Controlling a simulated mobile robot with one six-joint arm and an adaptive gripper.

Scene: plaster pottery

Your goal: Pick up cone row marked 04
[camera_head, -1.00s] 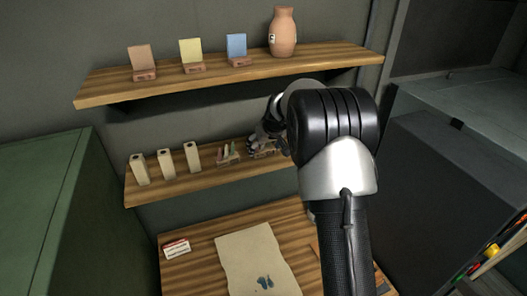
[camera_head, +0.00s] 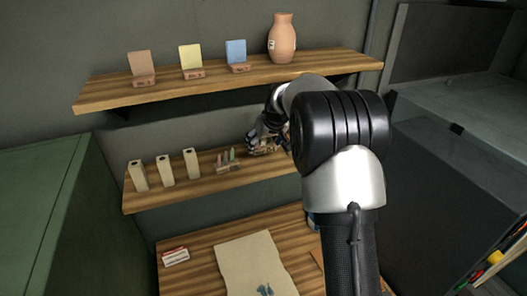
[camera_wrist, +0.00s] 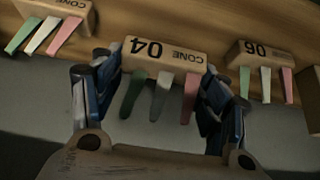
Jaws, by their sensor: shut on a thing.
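The cone row marked 04 (camera_wrist: 165,58) is a tan block with dark green, grey-green and pink cones, its label upside down in the wrist view. My gripper (camera_wrist: 160,92) is shut on this block, with a finger at each end. In the head view my gripper (camera_head: 264,138) is at the lower shelf (camera_head: 195,185), partly hidden by my arm. The block looks nearer the camera than its neighbours and seems raised off the shelf; the gap is hard to see.
A row marked 06 (camera_wrist: 262,52) and another cone row (camera_wrist: 52,18) flank it closely. Three pale blocks (camera_head: 165,170) stand left on the lower shelf. The upper shelf (camera_head: 230,82) overhead holds tiles and a vase (camera_head: 282,40).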

